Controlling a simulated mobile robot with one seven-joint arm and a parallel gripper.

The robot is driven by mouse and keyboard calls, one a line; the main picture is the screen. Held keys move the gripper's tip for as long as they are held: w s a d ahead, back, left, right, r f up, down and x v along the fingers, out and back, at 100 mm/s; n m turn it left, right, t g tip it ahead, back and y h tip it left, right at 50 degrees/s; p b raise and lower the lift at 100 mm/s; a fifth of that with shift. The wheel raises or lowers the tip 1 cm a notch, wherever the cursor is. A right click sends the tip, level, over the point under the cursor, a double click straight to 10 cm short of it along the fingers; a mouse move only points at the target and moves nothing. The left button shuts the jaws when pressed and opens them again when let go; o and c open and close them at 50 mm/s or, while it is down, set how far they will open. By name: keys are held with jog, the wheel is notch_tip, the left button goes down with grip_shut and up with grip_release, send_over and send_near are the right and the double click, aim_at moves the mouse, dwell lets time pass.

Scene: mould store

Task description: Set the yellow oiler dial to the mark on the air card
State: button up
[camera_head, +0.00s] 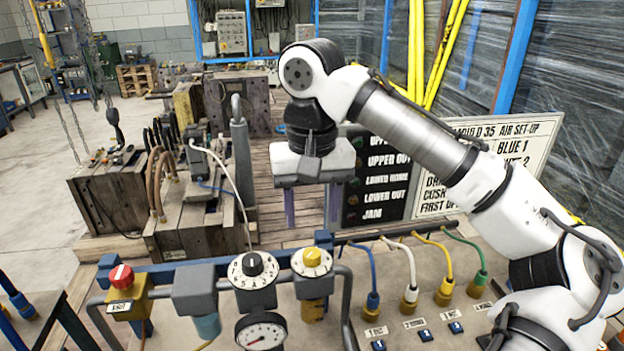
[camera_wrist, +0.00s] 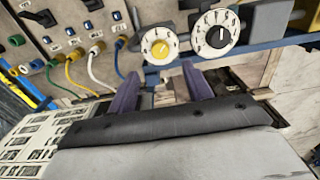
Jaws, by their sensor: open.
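The yellow oiler dial (camera_head: 312,259) is a yellow knob on a round white scale at the front air rail. It also shows in the wrist view (camera_wrist: 159,49), upper middle; its setting is too small to read. The white air card (camera_head: 530,135) stands at the right, headed "AIR SET-UP". My arm covers much of it; "BLUE 1" shows, but no oiler mark is readable. Part of it also shows at lower left in the wrist view (camera_wrist: 30,150). My gripper (camera_head: 311,220) points down, open and empty, behind and above the dial. In the wrist view its purple fingers (camera_wrist: 161,74) stand apart, short of the dial.
A black-knobbed dial (camera_head: 253,266) sits immediately left of the yellow one, above a pressure gauge (camera_head: 261,333). A red button (camera_head: 121,277) is farther left. Blue, white, yellow and green hoses (camera_head: 410,270) rise at right. A black indicator board (camera_head: 378,175) stands behind.

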notch_tip(320, 180, up, 6)
dwell(0.4)
